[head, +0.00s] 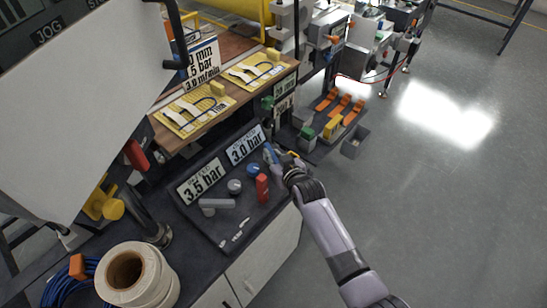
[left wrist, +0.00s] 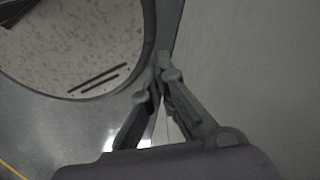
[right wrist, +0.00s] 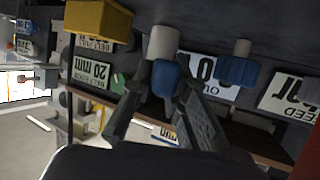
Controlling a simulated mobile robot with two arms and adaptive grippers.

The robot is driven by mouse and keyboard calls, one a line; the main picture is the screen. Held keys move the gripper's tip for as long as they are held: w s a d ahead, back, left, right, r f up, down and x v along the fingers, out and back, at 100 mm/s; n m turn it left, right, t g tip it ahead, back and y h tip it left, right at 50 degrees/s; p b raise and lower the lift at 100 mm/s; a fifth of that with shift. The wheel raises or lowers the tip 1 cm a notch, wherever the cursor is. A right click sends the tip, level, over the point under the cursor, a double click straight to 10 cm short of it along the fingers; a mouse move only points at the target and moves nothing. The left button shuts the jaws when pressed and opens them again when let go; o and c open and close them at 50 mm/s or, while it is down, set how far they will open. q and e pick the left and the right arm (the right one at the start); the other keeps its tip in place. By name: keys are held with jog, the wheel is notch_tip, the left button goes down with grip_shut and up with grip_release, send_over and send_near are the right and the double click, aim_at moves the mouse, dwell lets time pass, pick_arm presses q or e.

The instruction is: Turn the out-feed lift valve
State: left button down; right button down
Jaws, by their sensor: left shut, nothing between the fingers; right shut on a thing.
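My right gripper (head: 280,156) reaches the right end of the dark sloped panel. In the right wrist view its fingers (right wrist: 163,82) are shut around a blue valve knob (right wrist: 165,72) with a pale cylindrical end. This knob is beside a sign reading "OUT" (right wrist: 208,72), seen upside down; in the head view the nearby sign reads 3.0 bar (head: 246,145). A second blue knob (right wrist: 237,68) is apart from the fingers; it also shows in the head view (head: 254,170). My left gripper (left wrist: 157,88) is shut and empty, seen only in the left wrist view.
A 3.5 bar sign (head: 201,181), a red cylinder (head: 262,188) and grey knobs (head: 234,186) share the panel. A yellow block (right wrist: 98,18) is close to the right gripper. A white roll (head: 150,275) stands at lower left. The floor at right is open.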

jog(key=c, duration=1.6)
grip_release()
jog(key=shift+a, duration=0.1)
pick_arm(q)
jog(key=shift+s+d+f, duration=0.1)
jog(key=shift+s+d, duration=0.25)
jog(key=shift+s, duration=0.25)
pick_arm(e)
jog(key=shift+o, duration=0.2)
pick_arm(q)
jog(key=shift+w+a, duration=0.1)
pick_arm(e)
jog(key=v, duration=1.2)
